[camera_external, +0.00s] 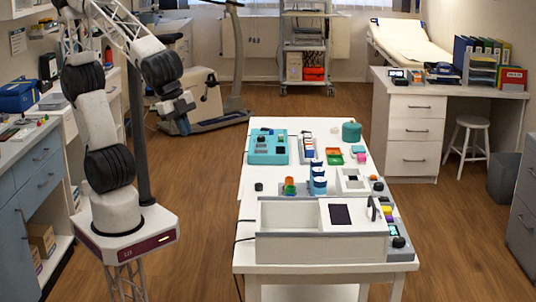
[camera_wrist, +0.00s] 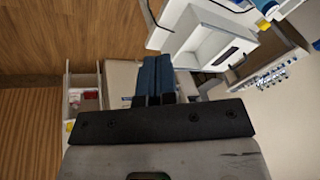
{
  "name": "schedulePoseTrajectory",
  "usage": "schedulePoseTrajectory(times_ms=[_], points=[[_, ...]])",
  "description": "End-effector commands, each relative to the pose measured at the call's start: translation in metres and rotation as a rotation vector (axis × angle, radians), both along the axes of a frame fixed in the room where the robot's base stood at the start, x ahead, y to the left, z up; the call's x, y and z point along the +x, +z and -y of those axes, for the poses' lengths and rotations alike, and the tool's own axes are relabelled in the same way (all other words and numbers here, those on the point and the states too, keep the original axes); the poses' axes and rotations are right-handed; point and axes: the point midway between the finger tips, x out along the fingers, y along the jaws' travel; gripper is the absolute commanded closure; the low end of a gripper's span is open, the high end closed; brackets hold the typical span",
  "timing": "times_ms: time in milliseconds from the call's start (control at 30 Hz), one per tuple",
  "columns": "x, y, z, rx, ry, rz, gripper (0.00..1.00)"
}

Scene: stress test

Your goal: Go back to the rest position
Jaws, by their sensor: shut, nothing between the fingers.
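My arm stands at the left in the external view, bent at the top, with its lower end reaching down to the right. My gripper (camera_external: 183,124) hangs in the air over the wooden floor, left of the white table (camera_external: 272,205) and apart from it. In the wrist view its blue fingers (camera_wrist: 155,68) are side by side and shut, with nothing seen between them. A dark bar and the grey wrist housing fill the lower middle of that view.
The table holds a white box (camera_external: 290,247), a teal device (camera_external: 268,146), a blue cylinder (camera_external: 318,178) and several small coloured parts. An exercise bike (camera_external: 205,105) stands behind my gripper. Blue cabinets (camera_external: 40,180) line the left wall. Floor between my base and the table is free.

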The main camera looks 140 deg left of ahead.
Motion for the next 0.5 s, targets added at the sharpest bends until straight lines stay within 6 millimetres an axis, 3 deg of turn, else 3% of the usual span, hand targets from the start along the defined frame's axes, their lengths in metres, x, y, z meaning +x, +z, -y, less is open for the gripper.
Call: schedulePoseTrajectory(times_ms=[100,300,500], points=[[-0.038,-0.005,0.015,-0.058,0.036,-0.008,1.0],[-0.093,-0.018,0.037,-0.15,0.09,-0.03,1.0],[-0.127,-0.028,0.05,-0.211,0.122,-0.047,1.0]])
